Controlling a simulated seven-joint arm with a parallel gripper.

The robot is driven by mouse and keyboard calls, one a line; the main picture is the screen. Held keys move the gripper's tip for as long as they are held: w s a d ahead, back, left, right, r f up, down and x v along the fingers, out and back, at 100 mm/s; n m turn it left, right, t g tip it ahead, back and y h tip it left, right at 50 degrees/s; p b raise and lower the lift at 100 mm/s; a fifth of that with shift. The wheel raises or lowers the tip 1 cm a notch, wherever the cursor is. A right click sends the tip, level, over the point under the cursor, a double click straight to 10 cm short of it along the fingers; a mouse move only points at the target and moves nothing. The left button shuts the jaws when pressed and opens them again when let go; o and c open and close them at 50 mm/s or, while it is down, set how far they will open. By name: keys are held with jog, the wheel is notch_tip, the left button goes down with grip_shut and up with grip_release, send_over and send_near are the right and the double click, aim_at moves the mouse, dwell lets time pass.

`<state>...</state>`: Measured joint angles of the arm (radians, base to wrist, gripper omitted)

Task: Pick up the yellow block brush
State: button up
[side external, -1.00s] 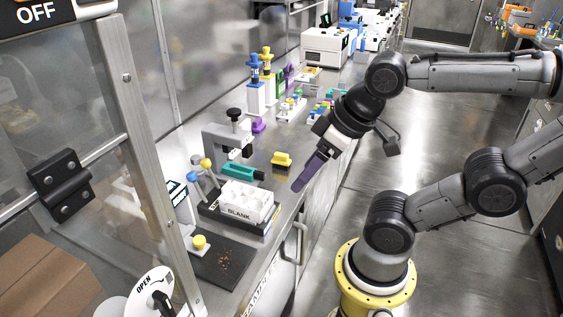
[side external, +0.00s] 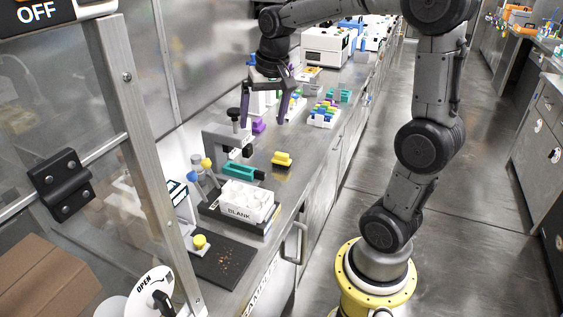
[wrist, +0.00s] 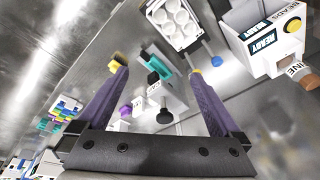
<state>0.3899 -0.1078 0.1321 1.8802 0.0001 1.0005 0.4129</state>
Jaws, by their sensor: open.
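The yellow block brush (side external: 282,158) lies on the steel bench, with its yellow top up and dark bristles below. In the wrist view the yellow brush (wrist: 120,57) shows just past the tip of the left finger, partly hidden by it. My gripper (side external: 262,118) is open and empty above the bench, farther back and to the left of the brush in the side view. Its two purple fingers point down and are wide apart, as the wrist view also shows (wrist: 157,72). The brush is not between the fingers.
A teal block (side external: 239,170) and a black-knobbed stand (side external: 229,140) are left of the brush. A white tray marked BLANK (side external: 245,203) is in front. A rack of coloured blocks (side external: 324,115) is behind. Bare steel lies to the brush's right.

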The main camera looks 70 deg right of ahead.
jog(key=w+d+f+m+g, duration=0.1)
jog(key=w+d+f+m, duration=0.15)
jog(key=d, duration=0.35)
jog(key=w+d+f+m+g, duration=0.1)
jog(key=w+d+f+m, duration=0.1)
jog(key=d+f, duration=0.3)
jog(key=m+y, duration=0.1)
jog(key=m, duration=0.3)
send_near(282, 153)
jog(key=shift+g, duration=0.3)
jog(key=f, duration=1.2)
jog(key=shift+w+a+f, duration=0.15)
jog(key=shift+w, duration=0.1)
jog(key=shift+c, duration=0.2)
jog(key=c, duration=1.1)
